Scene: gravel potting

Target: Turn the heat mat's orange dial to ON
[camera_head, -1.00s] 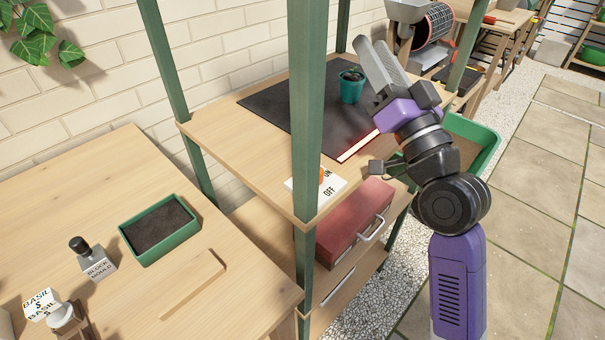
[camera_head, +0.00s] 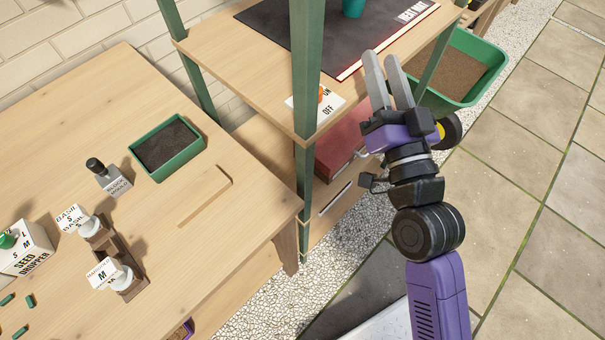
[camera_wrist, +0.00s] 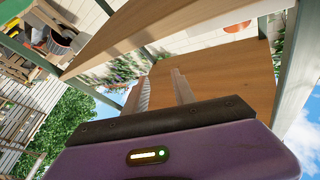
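The heat mat's orange dial (camera_head: 320,93) sits on a white plate (camera_head: 331,108) marked ON and OFF at the shelf's front corner. The green post partly hides both, and the dial's setting cannot be told. The dark heat mat (camera_head: 265,22) lies on the shelf behind. My gripper (camera_head: 388,78) is open and empty, to the right of the dial and apart from it, off the shelf's front edge. In the wrist view, the parted fingers (camera_wrist: 160,90) point towards wood, and an orange shape (camera_wrist: 237,27), apparently the dial, shows near the top.
A red box (camera_head: 342,145) sits on the level below. A green barrow (camera_head: 455,70) stands to the right. The left bench holds a green tray (camera_head: 167,148) and a block mould (camera_head: 112,180). Paving at right is clear.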

